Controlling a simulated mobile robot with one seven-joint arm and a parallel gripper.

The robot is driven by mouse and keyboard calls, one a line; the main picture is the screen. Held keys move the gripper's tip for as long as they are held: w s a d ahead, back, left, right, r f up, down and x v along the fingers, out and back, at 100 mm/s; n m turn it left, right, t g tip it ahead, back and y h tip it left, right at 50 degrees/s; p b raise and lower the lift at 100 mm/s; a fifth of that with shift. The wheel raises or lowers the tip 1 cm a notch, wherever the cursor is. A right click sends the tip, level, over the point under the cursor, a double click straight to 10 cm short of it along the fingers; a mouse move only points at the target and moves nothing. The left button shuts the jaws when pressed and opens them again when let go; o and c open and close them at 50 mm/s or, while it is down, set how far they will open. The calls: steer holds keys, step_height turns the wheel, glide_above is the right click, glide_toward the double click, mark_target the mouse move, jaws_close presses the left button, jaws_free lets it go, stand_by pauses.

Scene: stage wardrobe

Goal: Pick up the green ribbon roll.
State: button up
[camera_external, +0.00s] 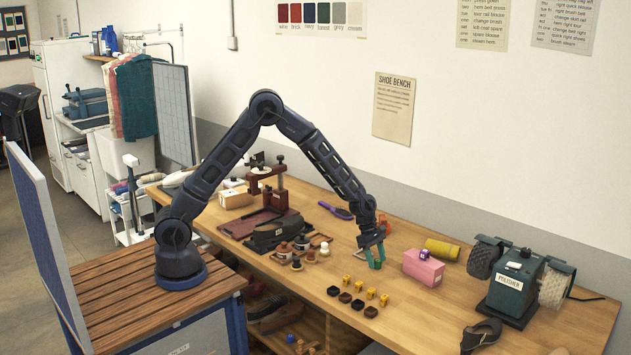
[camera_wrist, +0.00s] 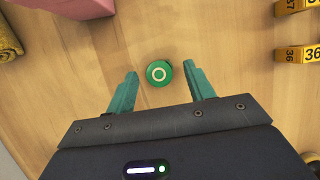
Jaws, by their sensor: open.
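The green ribbon roll (camera_wrist: 159,73) is a small round green disc with a pale ring on top, on the wooden bench top in the wrist view. My gripper (camera_wrist: 160,78) is open, with one teal finger to the left of the roll and one to the right. A gap shows on both sides, so neither finger appears to touch it. In the external view my gripper (camera_external: 375,261) points down close over the bench, and I cannot make out the roll apart from the fingers there.
A pink box (camera_external: 423,267) and a yellow roll (camera_external: 442,249) lie to the right of my gripper. Yellow number markers (camera_external: 359,285) and small dark pots (camera_external: 345,297) are in front. Small jars (camera_external: 310,257) stand left. A polisher (camera_external: 515,281) stands at far right.

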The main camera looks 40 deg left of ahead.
steer(key=shift+f, duration=0.1)
steer(key=shift+c, duration=0.4)
steer(key=c, duration=1)
steer(key=shift+o, duration=0.2)
